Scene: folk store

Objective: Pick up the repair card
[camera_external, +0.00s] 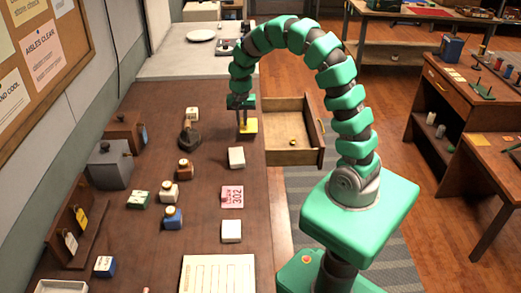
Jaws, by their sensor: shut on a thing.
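My gripper (243,122) points down at the right edge of the brown counter (205,265), beside the open drawer. It is shut on a small yellow thing (250,127) that looks like a card. The fingers hide part of it, and I cannot tell whether it touches the counter. A pink card (232,196) marked 302 lies flat on the counter nearer the camera. No lettering shows that tells which one is the repair card.
The open drawer (296,103) juts out right of my gripper with a small brass-coloured thing (292,141) inside. White blocks (236,157), ink bottles (172,217), a dark stamp-like thing (190,133) and a tag rack (75,222) stand on the counter.

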